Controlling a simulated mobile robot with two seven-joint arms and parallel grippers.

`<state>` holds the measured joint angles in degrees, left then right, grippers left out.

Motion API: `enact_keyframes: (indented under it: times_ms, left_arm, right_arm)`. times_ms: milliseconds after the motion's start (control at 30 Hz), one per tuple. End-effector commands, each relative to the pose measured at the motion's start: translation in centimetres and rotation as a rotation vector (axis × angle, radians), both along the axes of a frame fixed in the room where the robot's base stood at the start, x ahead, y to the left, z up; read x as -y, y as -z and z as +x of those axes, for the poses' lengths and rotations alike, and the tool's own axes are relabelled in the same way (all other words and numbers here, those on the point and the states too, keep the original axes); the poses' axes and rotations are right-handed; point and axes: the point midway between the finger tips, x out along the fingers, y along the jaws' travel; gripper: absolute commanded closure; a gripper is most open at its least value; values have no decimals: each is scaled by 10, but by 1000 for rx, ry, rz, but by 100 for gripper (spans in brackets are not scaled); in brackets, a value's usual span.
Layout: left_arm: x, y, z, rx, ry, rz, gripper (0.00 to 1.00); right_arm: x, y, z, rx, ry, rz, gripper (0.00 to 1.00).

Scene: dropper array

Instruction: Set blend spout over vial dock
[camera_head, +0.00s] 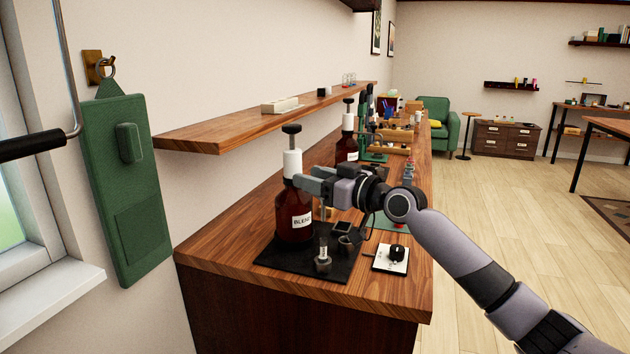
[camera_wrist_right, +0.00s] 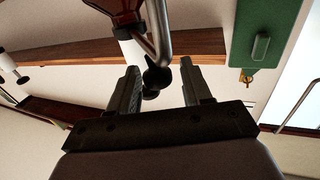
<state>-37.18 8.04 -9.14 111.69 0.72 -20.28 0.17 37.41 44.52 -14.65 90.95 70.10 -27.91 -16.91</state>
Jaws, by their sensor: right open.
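The blend bottle (camera_head: 294,215) is brown, with a "BLEND" label, a white collar (camera_head: 292,163) and a black top knob. It stands on a black mat (camera_head: 285,262). A small clear vial (camera_head: 323,248) stands upright in the vial dock (camera_head: 323,264) at the mat's front. My right gripper (camera_head: 310,181) is beside the bottle's neck, open. In the right wrist view its fingers (camera_wrist_right: 163,88) straddle the area of a bent metal tube (camera_wrist_right: 160,38), seemingly the spout, and the black knob (camera_wrist_right: 157,79). Contact cannot be told. The spout is hidden in the head view.
A white card with a black knob (camera_head: 397,252) lies right of the mat. Another brown bottle (camera_head: 347,148) and a green stand (camera_head: 371,130) are farther along the counter. A wooden shelf (camera_head: 230,128) hangs behind. A green panel (camera_head: 118,180) hangs at left.

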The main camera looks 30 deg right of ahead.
Motion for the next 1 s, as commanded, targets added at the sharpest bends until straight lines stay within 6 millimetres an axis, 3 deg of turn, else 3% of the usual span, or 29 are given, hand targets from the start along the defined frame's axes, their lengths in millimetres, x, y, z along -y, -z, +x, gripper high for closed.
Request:
enact_keyframes:
  times_ms: [367,700,1000]
  left_arm:
    - [0,2,0,0,0,0,40]
    - [0,13,0,0,0,0,40]
    - [1,17,0,-4,-1,-4,40]
  right_arm:
    - [2,4,-4,-7,0,-3,50]
    - [17,5,-45,-7,-1,-5,50]
    - [25,3,-65,-5,-1,-2,50]
